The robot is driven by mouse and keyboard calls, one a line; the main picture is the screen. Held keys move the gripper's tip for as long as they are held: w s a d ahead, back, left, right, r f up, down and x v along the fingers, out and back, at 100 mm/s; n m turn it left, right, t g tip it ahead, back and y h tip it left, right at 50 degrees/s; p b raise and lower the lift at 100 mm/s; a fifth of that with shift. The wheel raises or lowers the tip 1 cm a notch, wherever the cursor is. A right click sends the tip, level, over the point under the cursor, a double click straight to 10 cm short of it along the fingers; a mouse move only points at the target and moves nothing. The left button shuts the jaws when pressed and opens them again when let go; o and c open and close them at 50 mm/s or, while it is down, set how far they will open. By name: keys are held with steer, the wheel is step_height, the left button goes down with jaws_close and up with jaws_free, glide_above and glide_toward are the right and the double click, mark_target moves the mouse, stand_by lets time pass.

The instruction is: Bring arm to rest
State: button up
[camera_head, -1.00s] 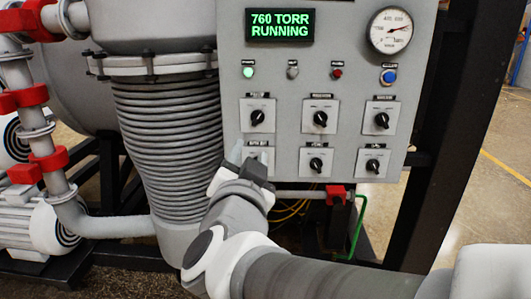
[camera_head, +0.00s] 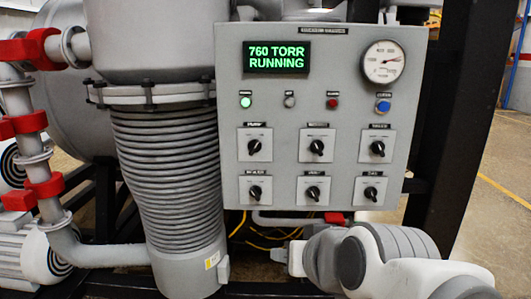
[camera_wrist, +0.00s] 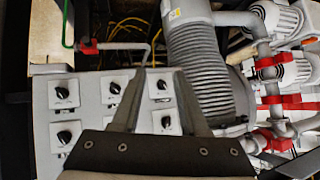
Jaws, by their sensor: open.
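My arm reaches in from the lower right of the head view, folded low below the control panel (camera_head: 228,120). My gripper (camera_head: 277,254) points left there, under the panel's bottom edge and apart from it, and its fingers are small in that view. In the wrist view my gripper (camera_wrist: 164,62) shows two separated fingers with nothing between them. The panel, with several black knobs on white plates, lies beyond the fingers at the left of the wrist view (camera_wrist: 95,70).
The panel display (camera_head: 277,57) reads 760 TORR RUNNING, beside a round gauge (camera_head: 382,60). A ribbed bellows column (camera_head: 165,165) stands left of the panel. Red-clamped pipes (camera_head: 45,190) are farther left. A black frame post (camera_head: 470,110) stands at right, with open floor beyond.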

steer(key=s+d+f+g+h, duration=0.3)
steer(key=s+d+f+g, duration=0.1)
steer(key=s+d, duration=0.45)
step_height(320, 180, up, 14)
steer(key=d+p, duration=0.1)
steer(key=p, duration=1.4)
steer(key=shift+s+m, duration=0.2)
steer(key=shift+m, duration=0.2)
